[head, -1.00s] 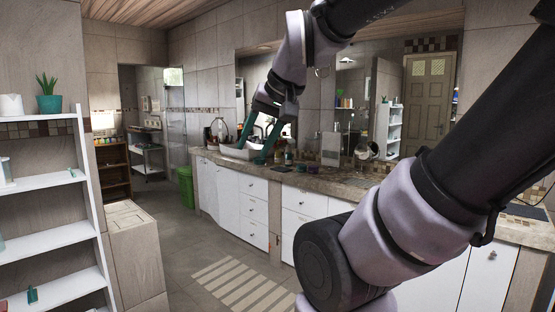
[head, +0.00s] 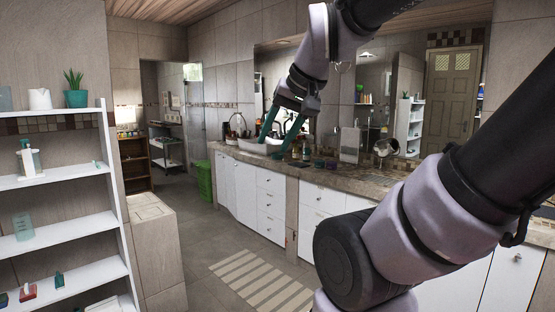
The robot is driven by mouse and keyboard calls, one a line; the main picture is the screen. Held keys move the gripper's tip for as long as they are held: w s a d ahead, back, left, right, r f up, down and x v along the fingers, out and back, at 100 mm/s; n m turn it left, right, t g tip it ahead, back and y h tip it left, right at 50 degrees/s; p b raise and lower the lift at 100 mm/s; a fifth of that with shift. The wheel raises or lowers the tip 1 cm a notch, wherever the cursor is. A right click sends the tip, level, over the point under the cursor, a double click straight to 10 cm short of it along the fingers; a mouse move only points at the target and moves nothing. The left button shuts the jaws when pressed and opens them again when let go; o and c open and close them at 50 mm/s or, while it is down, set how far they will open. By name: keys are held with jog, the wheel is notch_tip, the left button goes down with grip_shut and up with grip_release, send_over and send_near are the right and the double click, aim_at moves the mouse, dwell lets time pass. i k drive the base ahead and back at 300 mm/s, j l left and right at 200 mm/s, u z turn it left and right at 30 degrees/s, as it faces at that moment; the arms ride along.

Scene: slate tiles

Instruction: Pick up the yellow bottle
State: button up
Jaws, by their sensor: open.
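I cannot make out a yellow bottle for certain in the head view. A small dark bottle (head: 305,149) stands on the counter (head: 345,176) just right of my gripper, too small to read its colour well. My gripper (head: 274,146) has long green fingers that point down and are spread apart. It is open, with nothing visible held. In the picture it overlaps the white basin (head: 252,146) on the counter; I cannot tell its height above it.
A white shelf unit (head: 75,176) with a white jug (head: 40,99), a potted plant (head: 77,98) and small items stands at left. A tiled block (head: 152,250), a green bin (head: 204,180) and a striped mat (head: 262,280) are beyond.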

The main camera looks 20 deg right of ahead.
aim_at(296, 150)
jog(key=i+z, duration=0.4)
jog(key=i, duration=0.3)
jog(key=i+j+z, duration=0.1)
jog(key=i+z, duration=0.35)
jog(key=i, duration=0.3)
jog(key=i+j+z, duration=0.4)
jog(key=i, duration=0.25)
jog(key=i+j+z, duration=0.45)
jog(key=i+j, duration=0.15)
jog(key=i+j+z, duration=0.4)
jog(key=j, duration=0.4)
jog(key=i+j+z, duration=0.4)
jog(key=j, duration=0.55)
jog(key=i+j+z, duration=0.15)
jog(key=j, duration=0.25)
jog(key=j+z, duration=0.2)
jog(key=j, duration=0.35)
jog(key=u, duration=0.05)
